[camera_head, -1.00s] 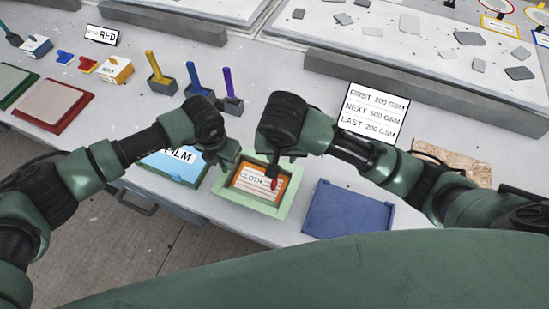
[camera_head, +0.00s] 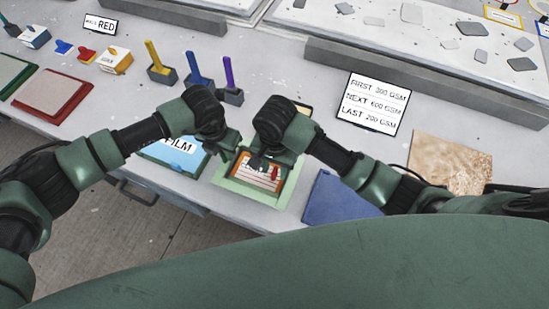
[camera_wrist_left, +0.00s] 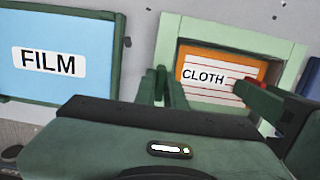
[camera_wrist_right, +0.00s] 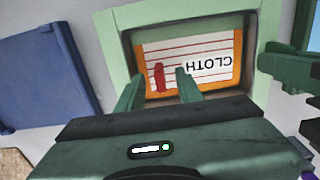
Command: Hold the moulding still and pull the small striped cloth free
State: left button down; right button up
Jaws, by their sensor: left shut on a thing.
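The pale green moulding (camera_head: 232,187) lies on the table, with the cloth (camera_head: 262,181) in its recess. My left gripper (camera_wrist_left: 166,75) is shut on the moulding's left wall. My right gripper (camera_wrist_right: 160,75) is over the cloth with its fingers apart, one on each side of the tab. In the head view, the right gripper hides part of the cloth.
A blue "FILM" panel (camera_head: 176,158) lies left of the moulding and a dark blue tray (camera_head: 335,200) right of it. A text sign (camera_head: 374,102) and a brown board (camera_head: 448,163) are behind on the right. Upright coloured tools (camera_head: 192,65) stand behind my left gripper.

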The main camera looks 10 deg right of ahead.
jog(key=shift+f, duration=1.05)
grip_shut()
jog(key=shift+r, duration=0.1)
jog(key=shift+r, duration=2.25)
jog(key=shift+r, duration=0.3)
jog(key=shift+r, duration=2.4)
